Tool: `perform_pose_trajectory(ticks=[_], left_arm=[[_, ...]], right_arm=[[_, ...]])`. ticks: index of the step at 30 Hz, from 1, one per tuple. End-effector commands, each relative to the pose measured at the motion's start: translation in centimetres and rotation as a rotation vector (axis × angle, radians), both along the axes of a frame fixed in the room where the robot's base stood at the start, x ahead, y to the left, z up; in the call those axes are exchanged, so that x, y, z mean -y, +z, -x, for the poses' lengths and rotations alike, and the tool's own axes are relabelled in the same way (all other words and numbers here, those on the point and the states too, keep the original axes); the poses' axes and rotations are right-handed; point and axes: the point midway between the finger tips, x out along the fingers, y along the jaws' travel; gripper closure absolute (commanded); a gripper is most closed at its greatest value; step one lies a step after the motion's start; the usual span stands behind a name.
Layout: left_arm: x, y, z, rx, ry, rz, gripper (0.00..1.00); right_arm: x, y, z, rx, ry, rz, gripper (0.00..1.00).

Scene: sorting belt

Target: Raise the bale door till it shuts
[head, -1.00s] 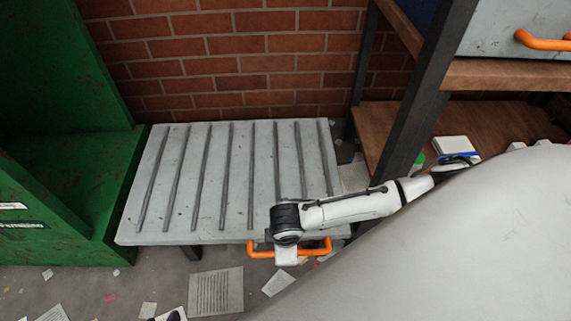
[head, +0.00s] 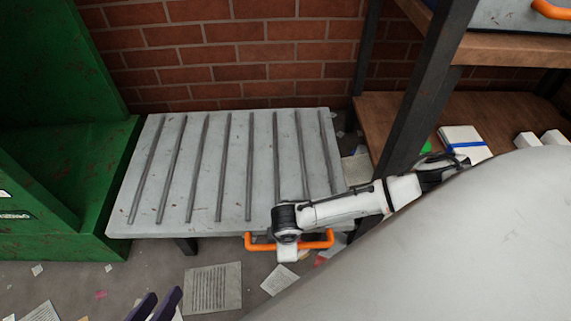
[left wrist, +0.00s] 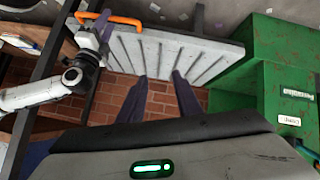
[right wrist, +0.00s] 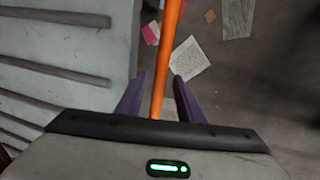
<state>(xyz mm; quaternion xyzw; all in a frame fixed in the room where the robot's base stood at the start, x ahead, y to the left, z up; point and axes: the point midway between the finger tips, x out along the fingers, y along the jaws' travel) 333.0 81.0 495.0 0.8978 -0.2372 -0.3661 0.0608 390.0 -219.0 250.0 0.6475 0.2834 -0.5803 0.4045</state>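The bale door (head: 262,170) is a grey ribbed panel lying about level in front of the brick wall. Its orange handle (head: 258,245) runs along the front edge. My right gripper (head: 288,252) is at the middle of the handle. In the right wrist view the orange bar (right wrist: 168,45) runs between the purple fingers (right wrist: 160,76), with gaps on both sides, so they are open around it. My left gripper (head: 155,300) is open and empty, low at the front left, apart from the door. In the left wrist view the door (left wrist: 165,52) lies beyond its spread fingers (left wrist: 160,80).
A green machine (head: 70,185) stands close to the door's left side. A dark shelf post (head: 425,100) and wooden shelves (head: 400,110) stand at the right. Paper sheets (head: 213,287) litter the floor. My white right arm crosses before the door's right corner.

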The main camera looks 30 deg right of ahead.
Motion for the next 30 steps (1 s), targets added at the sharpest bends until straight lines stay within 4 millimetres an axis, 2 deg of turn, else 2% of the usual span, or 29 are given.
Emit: perform_pose_trajectory(ticks=[2,8,9,16,20,23,27,30], left_arm=[[0.0,0.0,0.0,0.000,0.000,0.000,0.69],[0.0,0.0,0.0,0.000,0.001,-0.001,0.69],[0.0,0.0,0.0,0.000,0.001,-0.001,0.69],[-0.1,0.1,0.0,0.000,0.001,-0.002,0.69],[-0.3,0.5,0.0,-0.006,0.000,-0.016,0.69],[-0.8,-0.5,0.3,-0.044,0.000,-0.059,0.69],[-2.3,-2.0,1.1,-0.112,-0.001,-0.149,0.69],[-3.4,-0.8,1.5,-0.078,0.066,-0.137,0.69]], right_arm=[[0.0,0.0,0.0,0.000,0.000,0.000,0.66],[0.0,0.0,0.0,0.001,0.000,-0.001,0.98],[0.0,0.0,0.0,0.001,0.000,-0.001,1.00],[-0.1,0.2,0.0,-0.001,0.000,0.000,1.00],[-0.1,1.0,0.0,-0.006,-0.001,0.008,1.00],[-0.2,2.3,-0.1,-0.014,-0.001,0.021,1.00],[-0.5,5.0,-0.2,-0.035,0.000,0.053,1.00],[-0.9,7.4,-0.4,-0.055,-0.001,0.084,1.00]])
